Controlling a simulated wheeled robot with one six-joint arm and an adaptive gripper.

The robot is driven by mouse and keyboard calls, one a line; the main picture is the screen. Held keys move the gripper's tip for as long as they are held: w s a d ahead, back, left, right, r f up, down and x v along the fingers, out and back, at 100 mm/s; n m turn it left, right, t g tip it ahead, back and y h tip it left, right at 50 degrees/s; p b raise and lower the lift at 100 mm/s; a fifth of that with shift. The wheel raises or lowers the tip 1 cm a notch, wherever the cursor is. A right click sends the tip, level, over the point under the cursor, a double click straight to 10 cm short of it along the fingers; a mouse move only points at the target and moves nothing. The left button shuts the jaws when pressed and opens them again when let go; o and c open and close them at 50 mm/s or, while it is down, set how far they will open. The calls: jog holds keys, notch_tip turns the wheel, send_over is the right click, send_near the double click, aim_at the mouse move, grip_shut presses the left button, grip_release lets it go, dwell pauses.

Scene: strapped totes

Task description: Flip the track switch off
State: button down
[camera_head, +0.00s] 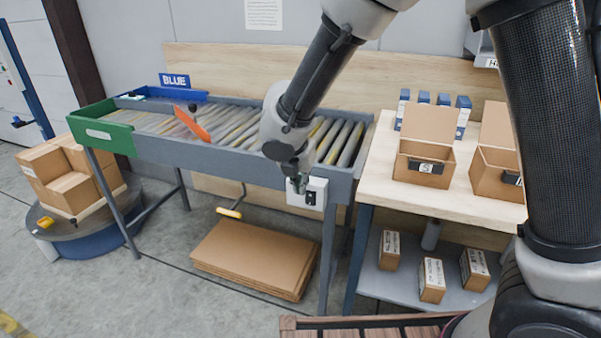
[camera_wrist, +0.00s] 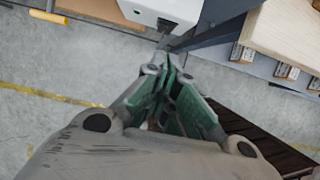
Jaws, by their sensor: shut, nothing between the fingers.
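The track switch (camera_head: 310,197) is a small black rocker on a white box (camera_head: 320,186) fixed to the front side of the grey roller track, near its right end. My gripper (camera_head: 299,186) is shut and empty, at the left part of the box and close to the switch. I cannot tell whether it touches the box. In the wrist view the white box (camera_wrist: 172,10) is at the top, just beyond the shut fingertips (camera_wrist: 160,62). A dark spot shows on the box there. Which way the rocker is tipped is too small to tell.
The roller track (camera_head: 235,125) has a green end (camera_head: 103,132) and an orange flap (camera_head: 192,124). A wooden table (camera_head: 380,185) with open boxes stands to the right. Flat cardboard (camera_head: 255,255) lies below the track. Stacked cartons (camera_head: 70,175) stand at the left.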

jog(key=r, duration=0.3)
jog(key=shift+s+r, duration=0.2)
jog(key=shift+r, duration=0.05)
jog(key=s+d+r+m, duration=0.4)
jog(key=s+d+m, duration=0.3)
jog(key=d+m, duration=0.3)
jog(key=s+d+r+m+y, duration=0.1)
jog(key=s+d+r+m, duration=0.4)
jog(key=d+m, duration=0.6)
jog(key=s+d+r+m, duration=0.5)
jog(key=s+d+m, duration=0.4)
jog(key=d, duration=0.5)
jog(key=shift+s+d+r+m, duration=0.2)
jog(key=shift+s+d+m, duration=0.15)
jog(key=shift+m, duration=0.65)
